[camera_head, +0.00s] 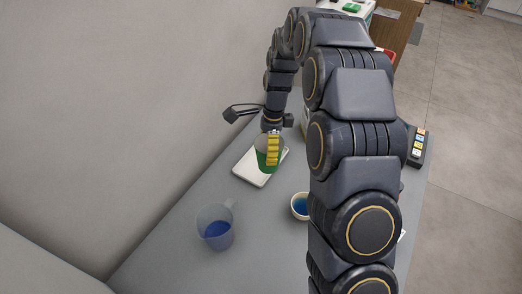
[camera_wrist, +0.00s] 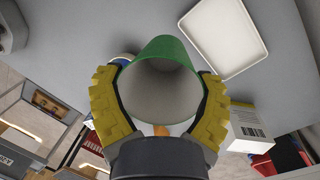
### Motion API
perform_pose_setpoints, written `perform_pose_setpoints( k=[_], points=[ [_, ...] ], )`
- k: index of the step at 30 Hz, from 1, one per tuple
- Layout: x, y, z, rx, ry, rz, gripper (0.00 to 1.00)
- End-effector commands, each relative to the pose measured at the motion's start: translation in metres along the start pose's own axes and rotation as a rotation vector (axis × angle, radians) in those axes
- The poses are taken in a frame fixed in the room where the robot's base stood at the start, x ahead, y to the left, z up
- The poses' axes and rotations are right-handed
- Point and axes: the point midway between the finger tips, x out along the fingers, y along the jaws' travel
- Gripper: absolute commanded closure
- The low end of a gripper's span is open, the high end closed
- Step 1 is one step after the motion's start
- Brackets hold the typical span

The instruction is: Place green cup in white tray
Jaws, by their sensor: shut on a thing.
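The green cup (camera_head: 262,160) is held between the yellow fingers of my gripper (camera_head: 273,147). In the wrist view the cup's green wall (camera_wrist: 163,48) and grey inside show between the two fingers of my gripper (camera_wrist: 159,82), which is shut on it. The white tray (camera_head: 245,175) lies on the grey counter. In the head view the cup overlaps the tray; in the wrist view the bare tray (camera_wrist: 226,38) appears up and to the right of the cup. The gap between cup and tray cannot be told.
A clear jug (camera_head: 216,232) with blue liquid stands at the counter's front left. A small bowl (camera_head: 300,206) of blue liquid is near my arm. A device with coloured buttons (camera_head: 418,147) sits at the right edge. A white box (camera_wrist: 250,128) shows in the wrist view.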

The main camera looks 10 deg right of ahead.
Motion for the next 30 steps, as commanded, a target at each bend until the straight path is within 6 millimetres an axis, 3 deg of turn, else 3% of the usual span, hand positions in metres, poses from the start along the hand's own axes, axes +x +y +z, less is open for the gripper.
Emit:
perform_pose_setpoints(
  k=[11, 16, 22, 30],
  points=[
    [0.022, -0.066, -0.001, -0.001, 0.002, 0.000, 0.55],
    [0.046, -0.091, -0.004, -0.001, 0.001, -0.002, 0.55],
    [0.064, -0.109, -0.005, -0.001, 0.002, 0.001, 0.55],
    [0.071, -0.118, -0.006, -0.001, 0.001, -0.002, 0.55]
  ],
)
